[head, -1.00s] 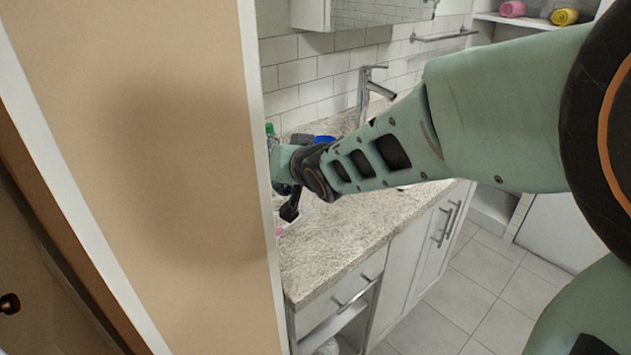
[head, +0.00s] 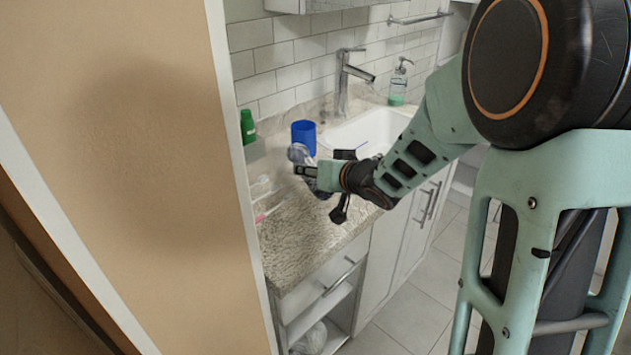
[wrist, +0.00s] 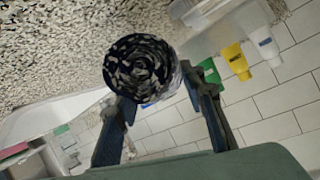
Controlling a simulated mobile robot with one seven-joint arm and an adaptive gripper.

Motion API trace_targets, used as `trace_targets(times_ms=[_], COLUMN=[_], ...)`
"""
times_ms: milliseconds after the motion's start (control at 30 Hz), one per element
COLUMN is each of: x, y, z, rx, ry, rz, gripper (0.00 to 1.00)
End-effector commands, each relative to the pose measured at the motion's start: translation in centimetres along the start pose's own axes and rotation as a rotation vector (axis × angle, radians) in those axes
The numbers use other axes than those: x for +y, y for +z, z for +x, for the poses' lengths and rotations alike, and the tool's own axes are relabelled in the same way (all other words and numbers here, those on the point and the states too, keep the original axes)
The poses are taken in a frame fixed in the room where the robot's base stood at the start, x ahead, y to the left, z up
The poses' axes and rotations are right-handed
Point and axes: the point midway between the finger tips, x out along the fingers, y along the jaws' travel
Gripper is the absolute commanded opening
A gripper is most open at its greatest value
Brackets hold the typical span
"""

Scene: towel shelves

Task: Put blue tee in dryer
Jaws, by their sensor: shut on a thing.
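In the wrist view, my gripper (wrist: 157,90) is shut on a rolled cloth (wrist: 140,68). The roll's end faces the camera and shows a dark blue and whitish spiral; its side looks paler. It may be the blue tee, but I cannot tell for sure. In the head view, my gripper (head: 322,178) is above the counter, in front of the blue cup, and the cloth is mostly hidden or too small to make out. No dryer is in view.
A granite counter (head: 300,235) holds a blue cup (head: 304,137), a green bottle (head: 248,126), a sink (head: 365,130) with a tap (head: 344,80), and a soap dispenser (head: 399,82). A beige wall (head: 120,130) stands close at left. Tiled floor (head: 425,290) is open beside the cabinets.

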Motion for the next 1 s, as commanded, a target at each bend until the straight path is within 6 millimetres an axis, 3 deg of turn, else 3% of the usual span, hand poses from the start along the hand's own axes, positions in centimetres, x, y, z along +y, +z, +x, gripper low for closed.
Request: trace_targets(times_ms=[300,667,700,867,1000], x=[1.7,1.8,1.9,1.8,1.8], y=[3.2,3.4,3.5,3.4,3.4], z=[1.7,1.8,1.9,1.8,1.8], rx=[-0.001,0.001,0.0,0.0,0.0], ry=[0.0,0.001,0.001,0.001,0.001], rz=[0.001,0.001,0.001,0.001,0.001], gripper=[0.09,0.09,0.38,0.55,0.55])
